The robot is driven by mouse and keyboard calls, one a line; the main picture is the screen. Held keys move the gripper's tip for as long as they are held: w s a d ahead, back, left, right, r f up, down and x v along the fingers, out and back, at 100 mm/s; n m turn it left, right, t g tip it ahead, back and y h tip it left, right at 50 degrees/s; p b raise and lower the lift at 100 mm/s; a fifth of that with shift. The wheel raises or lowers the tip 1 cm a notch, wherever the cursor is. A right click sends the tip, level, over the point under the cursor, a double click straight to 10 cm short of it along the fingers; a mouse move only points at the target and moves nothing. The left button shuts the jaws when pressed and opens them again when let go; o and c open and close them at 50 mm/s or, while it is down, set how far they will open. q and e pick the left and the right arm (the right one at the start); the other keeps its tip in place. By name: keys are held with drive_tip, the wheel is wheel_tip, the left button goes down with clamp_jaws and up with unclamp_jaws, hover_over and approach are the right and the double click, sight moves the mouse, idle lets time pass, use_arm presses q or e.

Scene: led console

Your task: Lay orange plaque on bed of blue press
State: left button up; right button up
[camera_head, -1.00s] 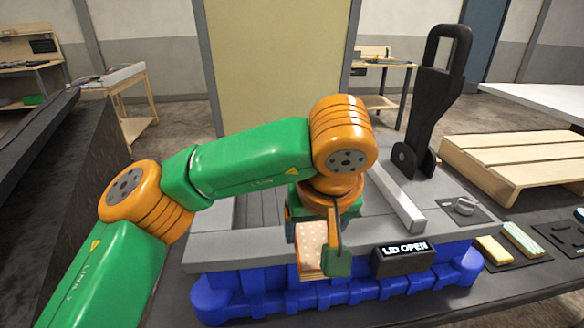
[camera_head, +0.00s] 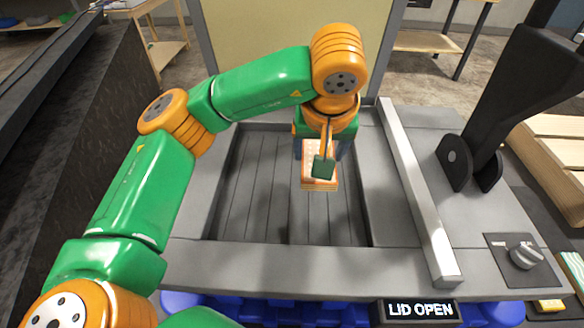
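The blue press has a grey top with a recessed slatted bed (camera_head: 262,190) and a blue base (camera_head: 490,312) at the front. Its display (camera_head: 418,310) reads "LID OPEN". My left gripper (camera_head: 323,168) is over the right part of the bed and is shut on the orange plaque (camera_head: 320,183), a small block with a pale dotted top and orange edges. The plaque appears to be held above the bed; the exact gap cannot be told. My gripper hides part of it. My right gripper is not in view.
A silver bar (camera_head: 415,190) runs along the press right of the bed. A black lever (camera_head: 500,100) and a knob (camera_head: 525,255) are farther right. A wooden pallet (camera_head: 560,150) and a yellow block (camera_head: 549,305) lie at the right edge. The left bed is clear.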

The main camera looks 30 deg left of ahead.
use_arm(q)
drive_tip(key=p, duration=0.1)
hover_over(291, 178)
drive_tip(key=s, duration=0.1)
drive_tip(key=f, duration=0.6)
drive_tip(key=shift+s+d+f, duration=0.15)
drive_tip(key=shift+d+f, duration=0.05)
drive_tip(key=shift+f, duration=0.15)
wheel_tip(291, 178, down, 3)
drive_tip(key=shift+r+p, duration=0.2)
drive_tip(key=shift+p, duration=0.7)
drive_tip(key=shift+f, duration=0.25)
drive_tip(key=shift+f+b, duration=0.2)
drive_tip(key=shift+b, duration=0.15)
drive_tip(key=o, duration=1.4)
drive_tip(key=shift+r+p, duration=0.3)
drive_tip(key=shift+p, duration=0.05)
drive_tip(key=shift+d+r+b, duration=0.15)
drive_tip(key=shift+r+b, duration=0.15)
drive_tip(key=b+v, duration=0.1)
drive_tip(key=v, duration=1)
drive_tip(key=shift+r, duration=0.1)
drive_tip(key=shift+s, duration=0.1)
